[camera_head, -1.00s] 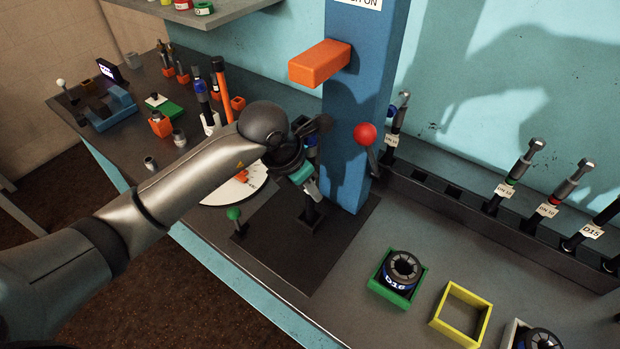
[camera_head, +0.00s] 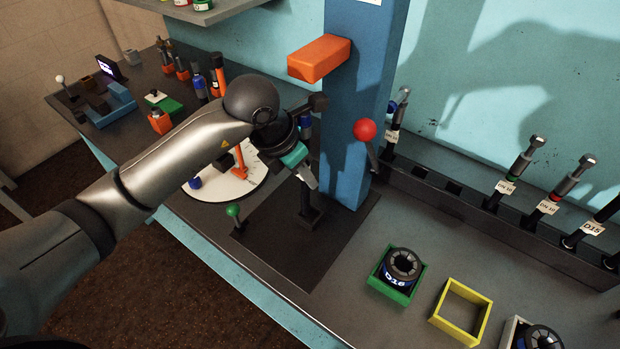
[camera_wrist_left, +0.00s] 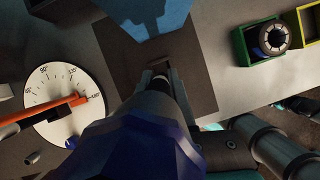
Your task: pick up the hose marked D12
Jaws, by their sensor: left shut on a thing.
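My left gripper (camera_head: 306,180) is in front of the blue column, above its dark base plate. In the left wrist view the fingers (camera_wrist_left: 162,80) are closed around a dark hose with a large blue faceted end (camera_wrist_left: 145,130) close to the camera. The blue end of this hose (camera_head: 305,122) also shows in the head view, partly behind my wrist. A black piece (camera_head: 311,215) stands below the fingers; I cannot tell whether it belongs to the hose. No D12 mark is readable on the held hose. My right gripper is out of view.
A blue column (camera_head: 350,150) with an orange block (camera_head: 319,60) and red-knobbed lever (camera_head: 365,130) stands close by. A white dial (camera_head: 250,180) lies left of the base plate. A rack (camera_head: 440,200) holds labelled hoses, one D15. A green box (camera_head: 388,291) and yellow box (camera_head: 460,312) stand right.

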